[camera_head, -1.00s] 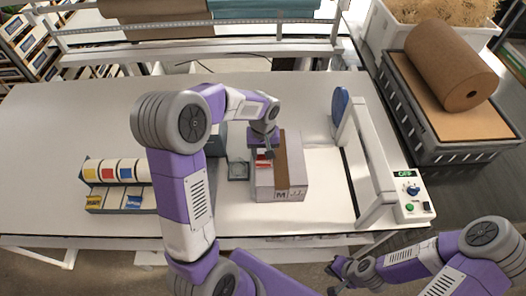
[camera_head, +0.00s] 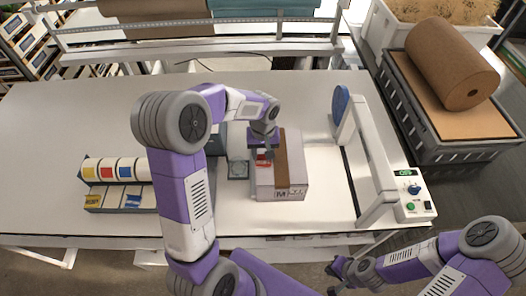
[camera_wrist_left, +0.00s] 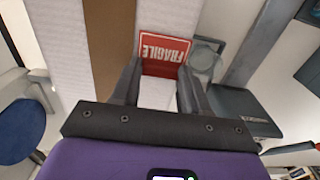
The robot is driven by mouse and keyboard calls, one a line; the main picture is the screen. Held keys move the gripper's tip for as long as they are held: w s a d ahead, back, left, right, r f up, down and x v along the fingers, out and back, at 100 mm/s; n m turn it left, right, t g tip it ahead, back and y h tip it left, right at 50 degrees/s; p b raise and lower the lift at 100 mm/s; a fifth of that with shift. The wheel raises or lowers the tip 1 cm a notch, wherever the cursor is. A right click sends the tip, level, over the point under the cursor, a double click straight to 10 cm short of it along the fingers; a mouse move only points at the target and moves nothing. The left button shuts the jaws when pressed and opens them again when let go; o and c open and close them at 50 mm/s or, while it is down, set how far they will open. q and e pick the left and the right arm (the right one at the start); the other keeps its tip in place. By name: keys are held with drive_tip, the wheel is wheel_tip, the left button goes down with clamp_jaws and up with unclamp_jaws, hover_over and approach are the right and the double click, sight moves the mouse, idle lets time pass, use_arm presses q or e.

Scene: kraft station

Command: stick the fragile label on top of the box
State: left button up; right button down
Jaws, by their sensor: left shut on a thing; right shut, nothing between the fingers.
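The box (camera_head: 265,182) stands on the table, with a brown tape strip (camera_head: 281,160) along its top. It also shows in the left wrist view as a pale surface (camera_wrist_left: 60,45) beside the tape (camera_wrist_left: 108,40). The red fragile label (camera_wrist_left: 163,52) is at the tips of my left gripper (camera_wrist_left: 158,88), over the box top beside the tape. I cannot tell whether the label touches the box. In the head view my left gripper (camera_head: 264,152) is above the box, with the red label (camera_head: 264,161) just below it. My right gripper (camera_head: 345,271) is shut and empty, off the table's front edge.
A label dispenser (camera_head: 115,188) with several coloured rolls stands at the left. A small grey scale-like plate (camera_head: 238,170) is just left of the box. A white machine frame with a blue disc (camera_head: 340,104) and control panel (camera_head: 412,200) stands at the right.

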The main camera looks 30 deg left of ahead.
use_arm(q)
drive_tip(key=o, duration=1.1)
drive_tip(key=shift+r, duration=0.1)
drive_tip(key=shift+r+p, duration=1.7)
drive_tip(key=shift+r, duration=0.5)
